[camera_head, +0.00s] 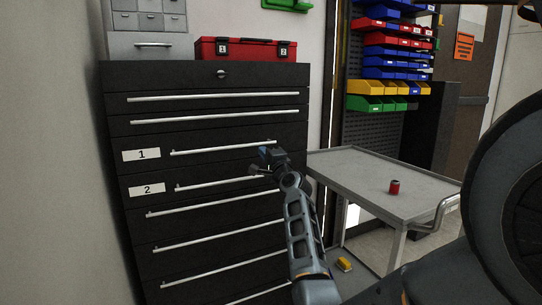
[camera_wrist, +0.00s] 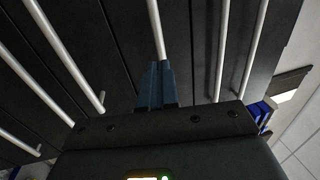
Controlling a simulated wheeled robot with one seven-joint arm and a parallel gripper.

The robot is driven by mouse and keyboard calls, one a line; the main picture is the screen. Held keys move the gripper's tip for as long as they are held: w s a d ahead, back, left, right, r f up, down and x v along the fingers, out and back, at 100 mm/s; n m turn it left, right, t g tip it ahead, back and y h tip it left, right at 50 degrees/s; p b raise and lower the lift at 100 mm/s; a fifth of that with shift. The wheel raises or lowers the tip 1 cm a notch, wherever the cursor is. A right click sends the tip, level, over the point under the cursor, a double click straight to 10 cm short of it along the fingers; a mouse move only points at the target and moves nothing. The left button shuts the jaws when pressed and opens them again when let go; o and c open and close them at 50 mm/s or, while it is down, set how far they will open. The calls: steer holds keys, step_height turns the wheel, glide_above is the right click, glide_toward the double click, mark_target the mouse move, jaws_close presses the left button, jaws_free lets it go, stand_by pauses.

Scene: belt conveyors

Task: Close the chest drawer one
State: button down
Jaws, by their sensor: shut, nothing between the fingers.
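The black chest (camera_head: 220,75) stands at the left in the head view. Drawer one has a white label "1" (camera_head: 141,154) and a long silver handle (camera_head: 215,148). I cannot clearly tell how far out drawer one stands. My gripper (camera_head: 264,153) is at the right end of this handle, close to the drawer front. In the wrist view my blue fingers (camera_wrist: 157,86) are together and empty, in line with a silver handle (camera_wrist: 156,28). They hide part of that handle, and I cannot tell whether they touch it.
Drawer two, labelled "2" (camera_head: 148,190), is just below. A grey cart (camera_head: 350,170) with a red can (camera_head: 394,187) stands right of the chest, close to my arm. A red toolbox (camera_head: 248,49) sits on the chest. Coloured bins (camera_head: 395,45) hang behind.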

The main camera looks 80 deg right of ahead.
steer(key=v, duration=1.1)
steer(key=shift+w+f, duration=0.1)
steer(key=a+f+n+y, duration=0.2)
steer(key=a+f+n, duration=0.25)
steer(key=a, duration=0.55)
steer(key=a+f+n+t+y+p, duration=0.15)
steer(key=a+f+n, duration=0.35)
steer(key=a, duration=0.5)
steer(key=a+f+n+y, duration=0.35)
steer(key=a+f, duration=0.25)
steer(key=a, duration=0.4)
steer(key=s+a+r+n+y, duration=0.2)
steer(key=s+a+n+y, duration=0.2)
steer(key=s+a+n, duration=0.3)
steer(key=s+a+r+n+y+p, duration=0.1)
steer(key=s+a+r+n+y, duration=0.2)
steer(key=s+a+n, duration=0.4)
steer(key=s+a+y, duration=0.1)
steer(key=s+a, duration=0.3)
steer(key=a, duration=0.6)
steer(key=shift+s+a+n, duration=0.25)
steer(key=shift+s+n, duration=0.1)
steer(key=shift+n, duration=0.05)
steer(key=shift+d+f, duration=0.1)
